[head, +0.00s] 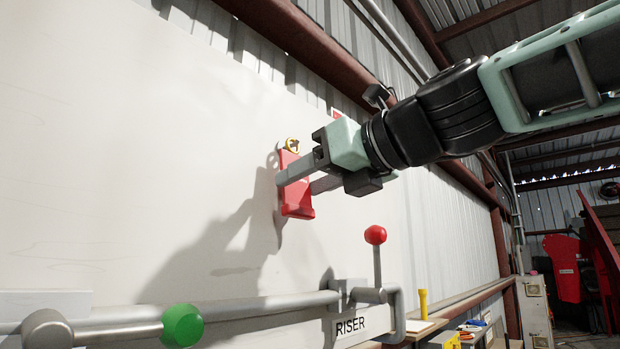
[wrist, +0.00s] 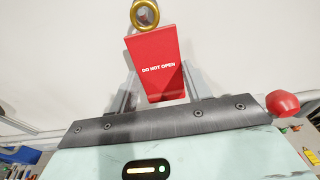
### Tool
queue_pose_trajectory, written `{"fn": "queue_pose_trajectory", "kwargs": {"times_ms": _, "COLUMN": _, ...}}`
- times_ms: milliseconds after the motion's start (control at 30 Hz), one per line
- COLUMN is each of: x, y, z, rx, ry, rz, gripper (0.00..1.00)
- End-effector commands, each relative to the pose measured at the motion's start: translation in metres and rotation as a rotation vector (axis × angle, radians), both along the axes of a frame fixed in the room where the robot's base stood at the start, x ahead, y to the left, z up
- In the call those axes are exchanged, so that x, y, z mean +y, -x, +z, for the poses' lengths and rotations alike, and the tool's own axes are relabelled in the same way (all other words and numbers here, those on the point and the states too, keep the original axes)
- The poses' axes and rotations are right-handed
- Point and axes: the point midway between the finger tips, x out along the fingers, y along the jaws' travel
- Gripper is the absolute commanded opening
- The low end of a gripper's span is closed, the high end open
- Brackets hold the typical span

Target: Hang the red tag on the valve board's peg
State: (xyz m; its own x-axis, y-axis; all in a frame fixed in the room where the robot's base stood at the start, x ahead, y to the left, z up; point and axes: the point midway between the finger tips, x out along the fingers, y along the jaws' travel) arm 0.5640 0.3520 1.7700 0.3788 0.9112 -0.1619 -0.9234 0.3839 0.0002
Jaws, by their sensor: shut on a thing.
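My gripper (head: 298,183) is shut on the red tag (head: 292,204), one finger on each side of it, close in front of the white valve board (head: 120,150). The tag hangs upright, with a brass ring (head: 292,145) at its top. In the wrist view the tag (wrist: 155,62) reads "DO NOT OPEN" and its ring (wrist: 144,14) is at the top edge. Something small shows inside the ring, likely the peg; I cannot tell whether the ring is around it or only in front of it.
Below run a grey pipe (head: 250,307), a green knob (head: 182,325) and a red-knobbed lever (head: 376,236) above a "RISER" label (head: 351,327). A bench with a yellow item (head: 423,303) stands to the right. The board around the tag is clear.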

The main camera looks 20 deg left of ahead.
Motion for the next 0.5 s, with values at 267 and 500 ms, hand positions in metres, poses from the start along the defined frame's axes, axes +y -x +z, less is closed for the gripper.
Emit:
{"fn": "queue_pose_trajectory", "kwargs": {"times_ms": 267, "x": -0.0001, "y": 0.0001, "z": 0.0003, "rx": 0.000, "ry": 0.000, "rz": 0.000, "gripper": 0.74}}
{"fn": "queue_pose_trajectory", "kwargs": {"times_ms": 500, "x": -0.0002, "y": 0.0001, "z": 0.0002, "rx": 0.000, "ry": 0.000, "rz": 0.000, "gripper": 0.74}}
